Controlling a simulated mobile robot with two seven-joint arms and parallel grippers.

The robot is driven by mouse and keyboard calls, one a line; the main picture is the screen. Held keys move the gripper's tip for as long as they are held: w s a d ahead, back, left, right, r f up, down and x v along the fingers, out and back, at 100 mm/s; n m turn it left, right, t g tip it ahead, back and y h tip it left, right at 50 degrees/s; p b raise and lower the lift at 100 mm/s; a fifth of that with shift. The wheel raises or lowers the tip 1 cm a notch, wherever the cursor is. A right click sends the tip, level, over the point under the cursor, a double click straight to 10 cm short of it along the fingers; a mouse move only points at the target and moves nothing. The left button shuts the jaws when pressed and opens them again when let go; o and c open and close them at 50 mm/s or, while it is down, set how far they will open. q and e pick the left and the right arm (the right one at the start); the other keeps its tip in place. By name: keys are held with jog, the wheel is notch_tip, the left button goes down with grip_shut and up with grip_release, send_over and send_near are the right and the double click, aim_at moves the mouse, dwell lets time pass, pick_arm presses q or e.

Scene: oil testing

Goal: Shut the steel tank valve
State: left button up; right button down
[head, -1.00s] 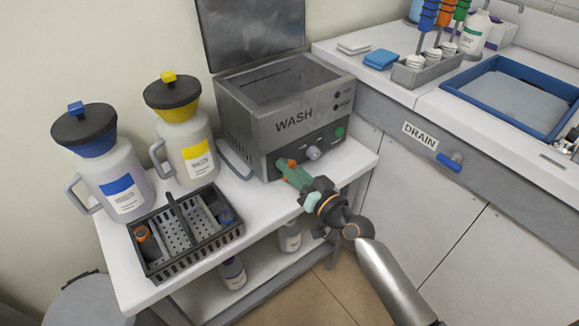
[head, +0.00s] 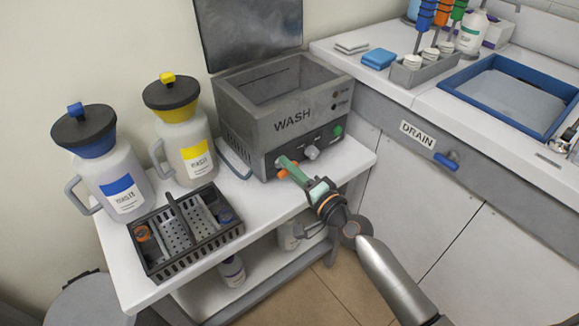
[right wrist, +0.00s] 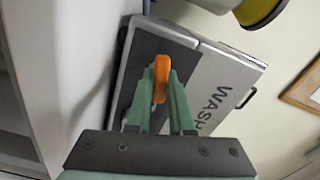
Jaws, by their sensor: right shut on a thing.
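The steel tank (head: 245,105) marked WASH stands on the white cart, its grey lid raised behind it. Its orange valve handle (head: 282,174) is at the lower left of the dark front panel. My right gripper (head: 287,164), with green fingers, reaches up from the lower right and is shut on this handle. In the right wrist view the orange handle (right wrist: 161,78) sits between the two green fingers (right wrist: 160,90); the fingers hide part of it. My left gripper is not in view.
A black basket (head: 160,272) and two jugs, blue-labelled (head: 120,175) and yellow-labelled (head: 186,150), stand left of the tank. A grey knob (head: 312,153) and green switch (head: 337,131) are right of the valve. The DRAIN counter (head: 385,85) is at right.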

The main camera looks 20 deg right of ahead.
jog(key=shift+f+m, duration=0.1)
jog(key=shift+m, duration=1.2)
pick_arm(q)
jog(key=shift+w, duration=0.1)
pick_arm(e)
jog(key=shift+m, duration=0.3)
jog(key=c, duration=0.8)
grip_release()
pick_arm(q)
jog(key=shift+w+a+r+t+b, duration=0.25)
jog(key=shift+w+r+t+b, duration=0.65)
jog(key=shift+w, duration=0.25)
pick_arm(e)
jog(key=v, duration=1.2)
jog(key=shift+s, duration=0.25)
